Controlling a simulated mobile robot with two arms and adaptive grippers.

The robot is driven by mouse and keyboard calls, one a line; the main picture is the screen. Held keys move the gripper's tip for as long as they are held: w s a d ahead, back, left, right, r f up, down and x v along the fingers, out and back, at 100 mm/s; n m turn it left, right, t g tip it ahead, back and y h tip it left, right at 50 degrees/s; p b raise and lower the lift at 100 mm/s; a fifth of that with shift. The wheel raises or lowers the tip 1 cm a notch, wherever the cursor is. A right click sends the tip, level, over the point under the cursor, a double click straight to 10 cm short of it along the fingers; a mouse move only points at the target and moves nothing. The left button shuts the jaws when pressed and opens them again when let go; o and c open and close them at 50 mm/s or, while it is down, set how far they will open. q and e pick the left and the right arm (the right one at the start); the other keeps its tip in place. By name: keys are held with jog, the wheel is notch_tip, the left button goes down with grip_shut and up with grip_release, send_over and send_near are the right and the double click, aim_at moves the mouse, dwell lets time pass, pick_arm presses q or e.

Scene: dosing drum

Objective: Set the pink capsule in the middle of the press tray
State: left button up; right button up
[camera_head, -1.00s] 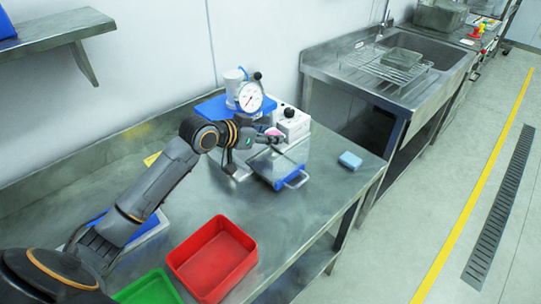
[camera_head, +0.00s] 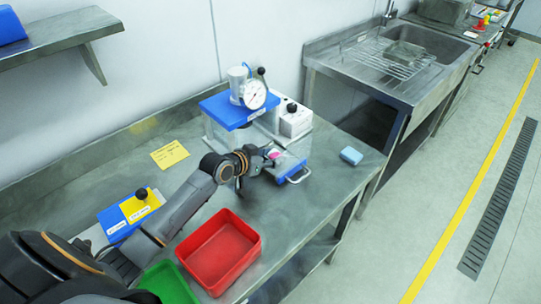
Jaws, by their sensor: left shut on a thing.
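The pink capsule (camera_head: 274,155) is small and shows at the tips of my left gripper (camera_head: 272,156), which is shut on it. The gripper is over the blue-edged press tray (camera_head: 296,170), which has a metal handle at its front right. My arm hides much of the tray's left part. I cannot tell whether the capsule touches the tray. The press (camera_head: 236,108) stands just behind, with a blue top and a round dial gauge (camera_head: 254,95). My right gripper is not in view.
A red bin (camera_head: 218,252) and a green bin (camera_head: 166,284) are at the table's front. A blue-and-yellow box (camera_head: 132,212) and a yellow card (camera_head: 169,154) lie left. A light blue block (camera_head: 351,155) lies right of the tray. A white control box (camera_head: 294,120) stands beside the press.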

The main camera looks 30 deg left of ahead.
pick_arm(q)
jog(key=shift+f, duration=0.1)
jog(key=o, duration=1)
jog(key=shift+o, duration=0.2)
jog(key=shift+s+r, duration=0.15)
jog(key=shift+r, duration=0.05)
jog(key=v, duration=1.1)
jog(key=shift+s+r+b, duration=0.2)
jog(key=shift+s+b, duration=0.1)
jog(key=shift+b, duration=0.15)
jog(key=shift+a, duration=0.1)
